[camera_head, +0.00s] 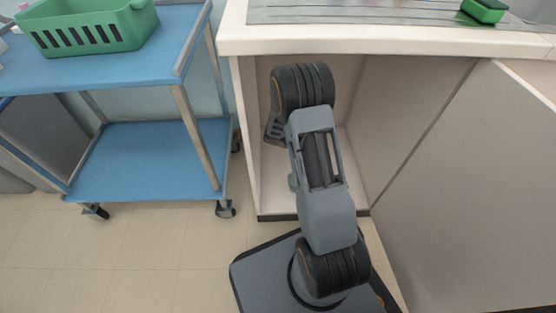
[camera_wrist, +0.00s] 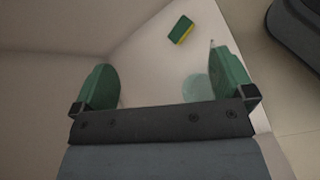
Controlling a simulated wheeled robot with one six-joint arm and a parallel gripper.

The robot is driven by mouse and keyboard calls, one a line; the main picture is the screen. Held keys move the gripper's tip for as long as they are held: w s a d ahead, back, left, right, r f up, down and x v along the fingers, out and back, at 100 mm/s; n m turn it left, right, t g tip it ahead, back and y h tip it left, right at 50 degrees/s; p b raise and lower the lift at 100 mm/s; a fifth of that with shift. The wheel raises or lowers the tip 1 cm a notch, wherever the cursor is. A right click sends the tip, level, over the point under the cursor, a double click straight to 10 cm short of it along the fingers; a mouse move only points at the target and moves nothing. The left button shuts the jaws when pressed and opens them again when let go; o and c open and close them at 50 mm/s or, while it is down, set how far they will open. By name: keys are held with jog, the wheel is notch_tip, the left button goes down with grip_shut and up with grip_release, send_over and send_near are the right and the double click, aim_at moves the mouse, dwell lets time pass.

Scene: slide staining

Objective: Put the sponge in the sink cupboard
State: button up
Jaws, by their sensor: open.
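A green and yellow sponge (camera_wrist: 181,29) lies on the pale floor inside the sink cupboard in the wrist view, beyond my fingertips and apart from them. My gripper (camera_wrist: 165,66) is open, with its two green fingers spread wide and no object held between them. In the head view my arm reaches into the open sink cupboard (camera_head: 383,105) and hides my gripper and the sponge there. The cupboard door (camera_head: 470,185) stands open at the right.
A blue trolley (camera_head: 150,160) with a green basket (camera_head: 88,24) stands left. Cupboard walls are close.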

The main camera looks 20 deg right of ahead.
jog(key=s+a+r+m+t+y, duration=0.3)
jog(key=s+a+r+m+y, duration=0.1)
jog(key=a+r, duration=0.5)
jog(key=s+a+r+m+t+y, duration=0.3)
jog(key=s+a+r+m+y, duration=0.1)
jog(key=s+a+r, duration=0.4)
jog(key=a+r+y, duration=0.1)
jog(key=a+r, duration=0.1)
jog(key=a, duration=0.1)
jog(key=shift+r+y, duration=0.2)
jog(key=shift+y, duration=0.2)
jog(key=shift+w, duration=0.1)
